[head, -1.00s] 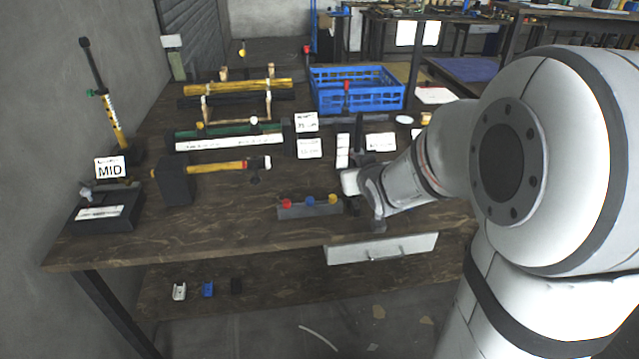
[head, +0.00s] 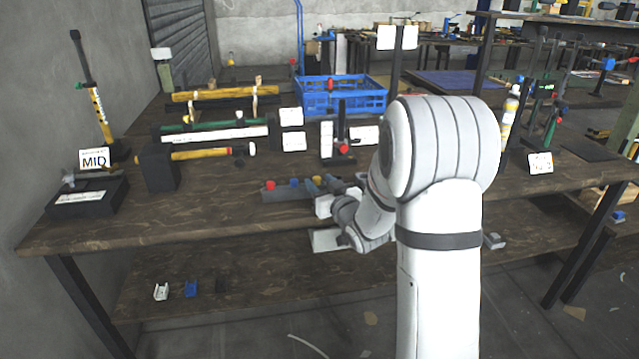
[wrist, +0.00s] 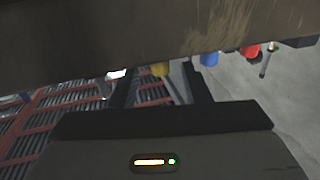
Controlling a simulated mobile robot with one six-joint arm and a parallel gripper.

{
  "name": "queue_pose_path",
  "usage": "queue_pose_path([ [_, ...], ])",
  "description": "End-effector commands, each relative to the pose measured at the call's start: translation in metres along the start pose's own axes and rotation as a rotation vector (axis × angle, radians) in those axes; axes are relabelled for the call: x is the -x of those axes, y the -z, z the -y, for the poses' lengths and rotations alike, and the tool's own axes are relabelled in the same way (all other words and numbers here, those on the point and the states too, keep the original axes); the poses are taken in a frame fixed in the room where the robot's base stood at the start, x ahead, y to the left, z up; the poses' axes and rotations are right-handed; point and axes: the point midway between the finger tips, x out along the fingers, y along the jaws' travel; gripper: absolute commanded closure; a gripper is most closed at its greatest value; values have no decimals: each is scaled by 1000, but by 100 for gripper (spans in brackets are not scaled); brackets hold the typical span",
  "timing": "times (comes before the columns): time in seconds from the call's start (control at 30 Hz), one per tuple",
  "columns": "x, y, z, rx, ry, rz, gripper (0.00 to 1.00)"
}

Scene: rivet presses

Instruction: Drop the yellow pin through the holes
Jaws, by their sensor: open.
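The yellow pin (wrist: 160,69) shows in the wrist view between the two dark fingers of my gripper (wrist: 158,88). The fingers are apart, and I see no grip on the pin. In the head view my gripper (head: 320,184) is at the right end of the grey pin rack (head: 284,196) and hides the yellow pin. The blue pin (head: 294,183) and red pin (head: 270,185) stand in the rack to its left. They also show in the wrist view, blue (wrist: 209,59) and red (wrist: 250,51). I cannot tell which holes the task means.
A black stand with a red knob (head: 343,148) rises behind my gripper. A yellow-handled hammer (head: 200,154) in a black block is to the left. A blue crate (head: 340,98) stands at the back. The table front left of the rack is clear.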

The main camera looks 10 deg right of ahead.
Motion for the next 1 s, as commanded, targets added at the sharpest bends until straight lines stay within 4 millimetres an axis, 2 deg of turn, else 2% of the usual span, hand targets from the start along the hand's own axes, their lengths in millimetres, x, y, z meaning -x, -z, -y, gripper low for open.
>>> queue_pose_path([
  [0.1,-18,0,1,0,1,0,57],
  [0.2,-26,0,0,0,0,0,57],
  [0.47,-28,1,0,0,-2,0,57],
  [1.0,-27,0,-1,0,-3,0,100],
])
